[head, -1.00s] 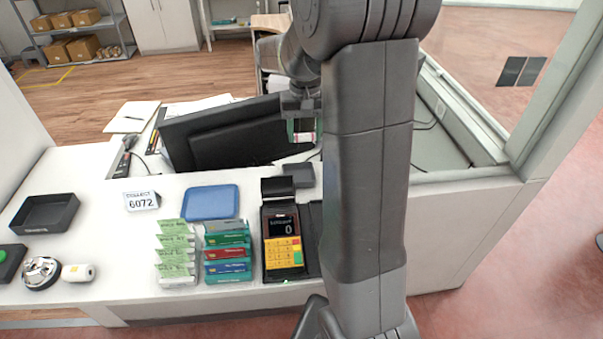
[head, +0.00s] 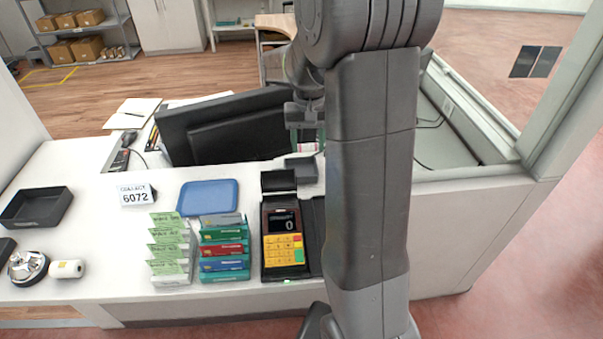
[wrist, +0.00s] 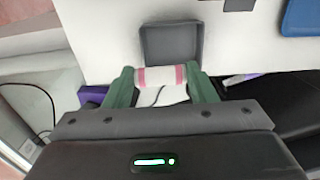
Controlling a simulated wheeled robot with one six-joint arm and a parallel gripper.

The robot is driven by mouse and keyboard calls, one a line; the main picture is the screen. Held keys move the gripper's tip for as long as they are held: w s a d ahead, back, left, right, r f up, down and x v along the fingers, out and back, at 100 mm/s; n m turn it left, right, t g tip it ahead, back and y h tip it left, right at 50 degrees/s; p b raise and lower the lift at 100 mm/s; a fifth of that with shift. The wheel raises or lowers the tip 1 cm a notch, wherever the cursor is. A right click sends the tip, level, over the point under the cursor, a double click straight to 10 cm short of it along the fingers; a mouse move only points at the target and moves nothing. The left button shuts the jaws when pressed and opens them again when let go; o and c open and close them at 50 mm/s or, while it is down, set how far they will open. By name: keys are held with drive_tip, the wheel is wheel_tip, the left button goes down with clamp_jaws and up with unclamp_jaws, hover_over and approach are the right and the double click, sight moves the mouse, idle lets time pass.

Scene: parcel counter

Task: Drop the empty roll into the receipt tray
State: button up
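My gripper (wrist: 160,78) has its two green fingers shut on a white roll with pink bands near its ends (wrist: 153,76). The roll lies crosswise between the fingertips. In the head view the gripper (head: 306,138) and roll (head: 309,147) are partly hidden by my arm. A small dark grey tray (wrist: 171,44) lies just ahead of the roll in the wrist view and looks empty. It shows on the counter's back edge in the head view (head: 301,169). The roll appears above and behind it, not over its middle. I see no readable label on it.
A card terminal (head: 283,243) stands in front of the small tray, a monitor (head: 225,130) behind it. A blue tray (head: 208,198), card boxes (head: 223,250) and a black tray (head: 37,207) lie left. A white roll (head: 67,268) lies at far left.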

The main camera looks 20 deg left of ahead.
drive_tip(key=o, duration=0.5)
wheel_tip(320, 180, up, 14)
drive_tip(key=shift+b, duration=0.35)
drive_tip(key=shift+f, duration=0.15)
wheel_tip(320, 180, down, 14)
drive_tip(key=shift+f+p, duration=0.1)
drive_tip(key=shift+p, duration=0.35)
wheel_tip(320, 180, up, 4)
drive_tip(key=p, duration=0.2)
drive_tip(key=shift+p, duration=0.35)
drive_tip(key=shift+r+p, duration=0.45)
drive_tip(key=shift+r, duration=0.1)
